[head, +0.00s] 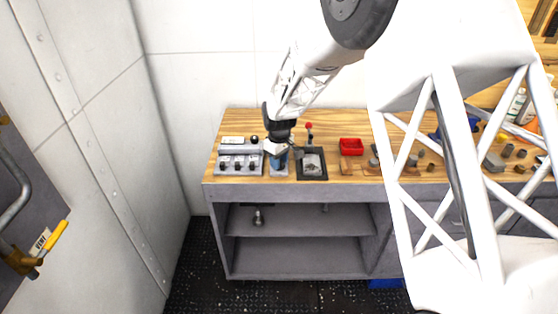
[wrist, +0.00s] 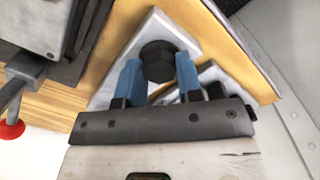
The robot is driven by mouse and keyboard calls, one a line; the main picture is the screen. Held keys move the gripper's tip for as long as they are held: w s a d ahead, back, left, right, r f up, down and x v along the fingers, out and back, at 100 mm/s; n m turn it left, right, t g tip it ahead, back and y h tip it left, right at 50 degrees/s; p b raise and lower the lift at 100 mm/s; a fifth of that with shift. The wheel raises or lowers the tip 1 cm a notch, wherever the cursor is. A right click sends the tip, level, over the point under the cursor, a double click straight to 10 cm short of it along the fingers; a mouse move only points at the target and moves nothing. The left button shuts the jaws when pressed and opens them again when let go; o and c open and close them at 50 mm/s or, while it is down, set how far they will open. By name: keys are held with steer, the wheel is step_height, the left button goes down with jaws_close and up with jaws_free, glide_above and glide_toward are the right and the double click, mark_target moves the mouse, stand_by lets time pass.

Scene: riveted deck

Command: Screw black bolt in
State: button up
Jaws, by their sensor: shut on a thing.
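The black bolt (wrist: 158,61) shows its hexagonal head in the wrist view, above a light grey plate (wrist: 152,24) on the wooden bench. My gripper (wrist: 157,74) has its two blue fingers on either side of the bolt head, shut on it. The bolt's shank is hidden, so I cannot tell how deep it sits. In the head view, my gripper (head: 279,157) points down over the grey plate (head: 279,173), and the bolt is hidden by it.
A grey panel (head: 240,149) with several black knobs stands just left of my gripper. A dark framed box (head: 312,177) is close on the right, with a red-topped lever (head: 309,128) behind it. A red bin (head: 350,146) and loose parts lie farther right.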

steer(key=m, duration=0.6)
steer(key=shift+m, duration=0.4)
stand_by(0.3)
steer(key=o, duration=0.9)
steer(key=shift+o, duration=0.2)
steer(key=shift+r, duration=0.1)
steer(key=shift+r, duration=3.85)
